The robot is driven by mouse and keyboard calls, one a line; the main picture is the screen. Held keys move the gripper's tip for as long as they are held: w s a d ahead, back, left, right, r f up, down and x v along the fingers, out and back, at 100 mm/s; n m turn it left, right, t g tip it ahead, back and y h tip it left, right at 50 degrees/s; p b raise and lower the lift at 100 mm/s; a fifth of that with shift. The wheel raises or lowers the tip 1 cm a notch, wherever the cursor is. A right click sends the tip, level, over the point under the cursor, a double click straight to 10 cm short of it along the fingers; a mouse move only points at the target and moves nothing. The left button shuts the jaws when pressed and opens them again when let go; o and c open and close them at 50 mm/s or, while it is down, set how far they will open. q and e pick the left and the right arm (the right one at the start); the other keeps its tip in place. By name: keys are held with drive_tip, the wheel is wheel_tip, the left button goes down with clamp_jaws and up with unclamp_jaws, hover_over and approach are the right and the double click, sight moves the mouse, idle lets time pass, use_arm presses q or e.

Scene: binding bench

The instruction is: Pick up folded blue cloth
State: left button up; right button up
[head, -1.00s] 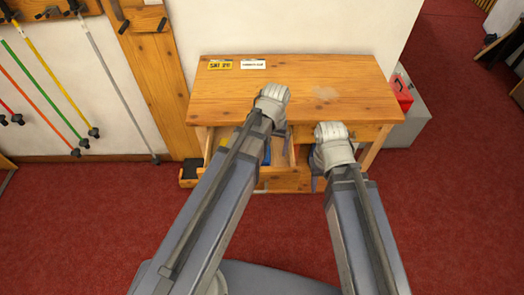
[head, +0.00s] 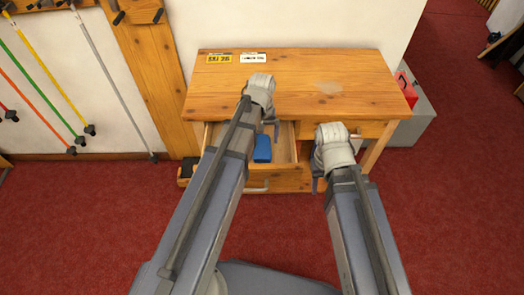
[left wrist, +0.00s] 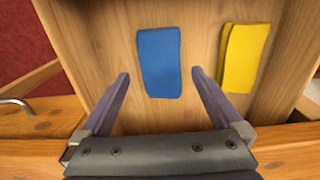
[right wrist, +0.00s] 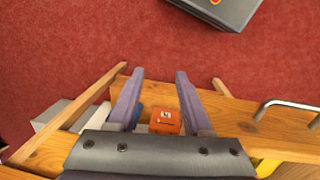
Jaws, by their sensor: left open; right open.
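The folded blue cloth (left wrist: 160,62) lies flat inside an open wooden drawer, left of a folded yellow cloth (left wrist: 243,57) in the left wrist view. In the head view the blue cloth (head: 262,149) shows just right of my left forearm, and the yellow one is hidden. My left gripper (left wrist: 160,78) is open above the drawer, its fingers on either side of the blue cloth in the picture, with nothing between them held. My right gripper (right wrist: 161,80) is open and empty at the bench's front right.
The drawer (head: 286,147) is pulled out from the wooden bench (head: 290,80), whose top carries two labels. A red box (head: 405,90) sits on a grey case at the right. An orange box (right wrist: 165,121) shows in the right wrist view.

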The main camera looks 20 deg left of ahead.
sight(262, 149)
use_arm(q)
drive_tip(key=shift+s+f+b, duration=0.15)
drive_tip(key=shift+f+b, duration=2.45)
drive_tip(key=shift+r, duration=0.1)
drive_tip(key=c, duration=1.1)
drive_tip(key=shift+r, duration=0.1)
drive_tip(key=shift+r+p, duration=0.55)
drive_tip(key=shift+p, duration=0.25)
drive_tip(key=s, duration=0.2)
drive_tip(key=s+d, duration=0.1)
drive_tip(key=shift+s, duration=0.4)
wheel_tip(262, 149, up, 14)
drive_tip(key=p, duration=1.3)
drive_tip(key=shift+d+f+p, duration=0.1)
drive_tip(key=shift+f+p, duration=0.05)
drive_tip(key=shift+p, duration=0.2)
